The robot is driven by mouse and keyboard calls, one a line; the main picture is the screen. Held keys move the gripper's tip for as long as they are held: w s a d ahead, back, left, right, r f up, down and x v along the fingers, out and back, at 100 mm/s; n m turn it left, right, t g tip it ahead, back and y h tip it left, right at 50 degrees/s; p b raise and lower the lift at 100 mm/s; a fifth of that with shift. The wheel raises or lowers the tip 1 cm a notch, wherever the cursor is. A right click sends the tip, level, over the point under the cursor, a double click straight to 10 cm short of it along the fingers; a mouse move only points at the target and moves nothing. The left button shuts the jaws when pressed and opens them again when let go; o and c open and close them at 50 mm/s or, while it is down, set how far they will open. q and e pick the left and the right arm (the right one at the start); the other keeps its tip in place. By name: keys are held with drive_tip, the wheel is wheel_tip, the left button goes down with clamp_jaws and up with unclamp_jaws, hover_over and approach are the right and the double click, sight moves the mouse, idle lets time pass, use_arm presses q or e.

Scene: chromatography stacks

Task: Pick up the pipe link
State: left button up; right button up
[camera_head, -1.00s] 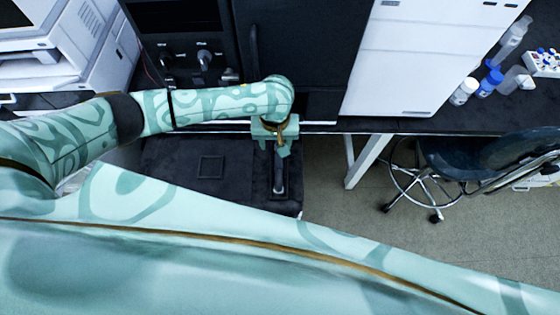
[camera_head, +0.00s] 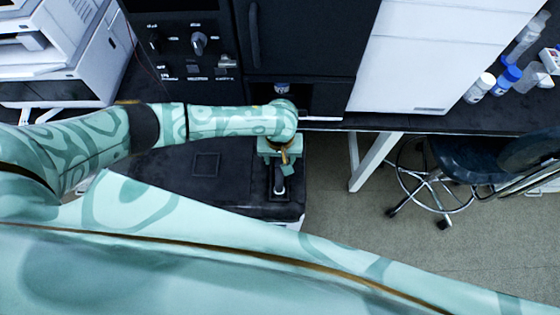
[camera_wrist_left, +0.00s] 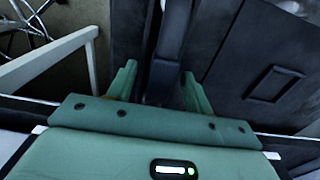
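The pipe link (camera_head: 279,184) appears as a narrow grey piece on the top of a dark case (camera_head: 206,166) below the bench front. In the left wrist view it seems to be the dark bar (camera_wrist_left: 173,42) running between my fingers. My left gripper (camera_head: 279,162) is over the far end of the link. In the left wrist view the left gripper (camera_wrist_left: 160,85) is open, with a finger on each side of the bar and visible gaps to both. How deep the bar sits between the fingers is hard to tell. My right gripper is not in view.
A dark instrument with knobs (camera_head: 198,43) and a white cabinet (camera_head: 440,50) stand behind on the black bench. White table legs (camera_head: 375,162) and a dark wheeled chair (camera_head: 470,160) are to the right. Open floor (camera_head: 345,225) lies right of the case.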

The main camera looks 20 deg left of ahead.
use_arm(q)
clamp_jaws()
drive_tip(key=shift+r, duration=0.1)
